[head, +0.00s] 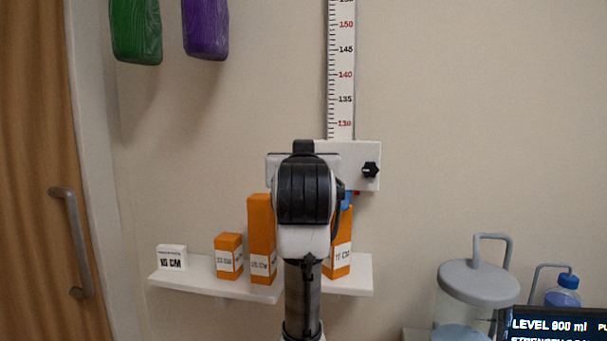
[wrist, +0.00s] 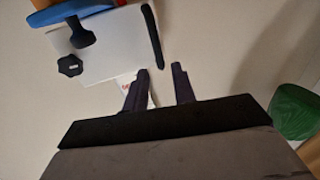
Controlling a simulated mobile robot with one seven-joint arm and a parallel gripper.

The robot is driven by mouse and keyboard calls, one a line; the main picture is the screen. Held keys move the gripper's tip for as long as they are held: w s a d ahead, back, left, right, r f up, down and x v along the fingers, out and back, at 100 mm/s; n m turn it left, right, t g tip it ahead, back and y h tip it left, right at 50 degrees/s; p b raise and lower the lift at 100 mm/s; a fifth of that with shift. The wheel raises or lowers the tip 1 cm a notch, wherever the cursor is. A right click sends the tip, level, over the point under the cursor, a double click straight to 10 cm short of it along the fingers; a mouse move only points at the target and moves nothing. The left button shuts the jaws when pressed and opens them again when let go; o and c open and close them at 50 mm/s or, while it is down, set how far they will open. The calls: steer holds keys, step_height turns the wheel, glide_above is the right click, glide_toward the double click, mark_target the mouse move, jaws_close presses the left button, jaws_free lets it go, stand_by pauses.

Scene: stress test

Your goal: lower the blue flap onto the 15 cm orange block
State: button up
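The blue flap (head: 347,199) shows as a small patch beside my arm in the head view, just above an orange block (head: 342,240) whose label seems to read 15 CM. My arm hides most of the flap and part of that block. In the wrist view the blue flap (wrist: 78,12) lies along the top left, by a white slider plate (wrist: 112,48) with a black handle (wrist: 82,36) and a black knob (wrist: 70,66). My gripper (wrist: 160,68) has its fingers apart with nothing held between them, apart from the handle. Whether the flap touches the block cannot be told.
A vertical ruler (head: 341,75) rises above the slider. A white shelf (head: 200,283) holds a tall orange block (head: 262,235), a short one (head: 228,255) and a white sign (head: 171,257). Green (head: 136,30) and purple (head: 205,28) objects hang upper left. A lidded container (head: 478,285) stands right.

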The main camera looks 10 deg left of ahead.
steer(key=s+d, duration=0.1)
steer(key=s, duration=0.6)
steer(key=shift+s+d+b, duration=0.2)
steer(key=shift+d+b, duration=0.05)
steer(key=shift+b, duration=0.2)
steer(key=shift+a, duration=0.1)
